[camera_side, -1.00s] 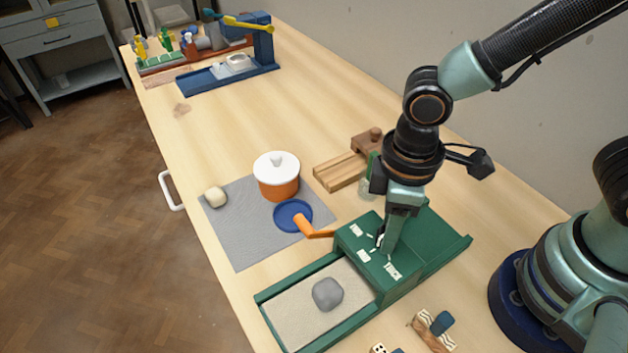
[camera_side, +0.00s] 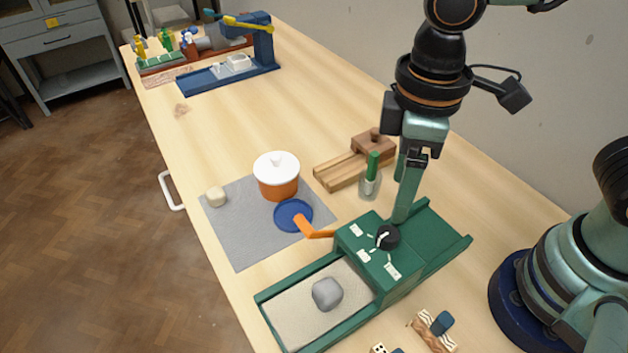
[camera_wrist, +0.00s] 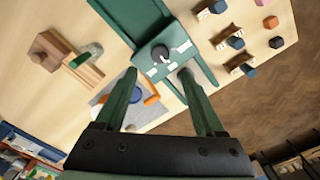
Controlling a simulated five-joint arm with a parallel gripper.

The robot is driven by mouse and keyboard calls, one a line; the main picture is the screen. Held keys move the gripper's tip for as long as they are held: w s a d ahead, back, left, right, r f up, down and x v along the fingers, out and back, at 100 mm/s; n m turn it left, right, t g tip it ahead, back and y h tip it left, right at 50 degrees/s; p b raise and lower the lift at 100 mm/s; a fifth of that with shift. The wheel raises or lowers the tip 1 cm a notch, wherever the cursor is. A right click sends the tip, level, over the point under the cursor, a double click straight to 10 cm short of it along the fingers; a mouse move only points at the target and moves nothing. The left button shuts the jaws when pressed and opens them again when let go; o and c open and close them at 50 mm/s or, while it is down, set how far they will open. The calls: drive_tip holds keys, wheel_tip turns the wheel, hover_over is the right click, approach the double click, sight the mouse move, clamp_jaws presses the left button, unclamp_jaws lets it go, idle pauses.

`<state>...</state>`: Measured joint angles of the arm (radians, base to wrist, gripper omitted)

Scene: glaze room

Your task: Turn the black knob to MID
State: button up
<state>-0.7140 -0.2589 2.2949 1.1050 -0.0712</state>
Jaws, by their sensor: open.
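The black knob (camera_side: 388,237) sits on top of the green housing (camera_side: 378,285) of a green slab-roller-like fixture, with a pale pointer mark on it. White labels (camera_side: 363,256) stand around the knob; their words are too small to read, so I cannot tell which one the pointer meets. The knob also shows in the wrist view (camera_wrist: 159,54), beyond my fingertips. My gripper (camera_side: 402,216) is above and slightly behind the knob, apart from it. In the wrist view my gripper (camera_wrist: 158,73) has its two fingers wide apart with nothing between them.
An orange handle (camera_side: 312,229) sticks out of the housing's left side. A grey lump (camera_side: 327,294) lies on the fixture's bed. A lidded orange pot (camera_side: 277,180) and blue dish (camera_side: 292,216) are on a grey mat (camera_side: 240,235). A glass jar (camera_side: 370,183) stands behind.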

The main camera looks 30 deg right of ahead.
drive_tip(key=shift+r, duration=1.5)
drive_tip(key=w+d+r+m+t, duration=0.1)
drive_tip(key=w+d+m+t, duration=0.1)
drive_tip(key=d, duration=0.7)
drive_tip(key=w+d+r+m+t, duration=0.2)
drive_tip(key=w+d+m+t, duration=0.1)
drive_tip(key=w+d+m, duration=0.2)
drive_tip(key=d+m, duration=0.2)
drive_tip(key=d, duration=0.2)
drive_tip(key=shift+w+d+t, duration=0.15)
drive_tip(key=shift+w+t, duration=0.1)
drive_tip(key=shift+t, duration=0.05)
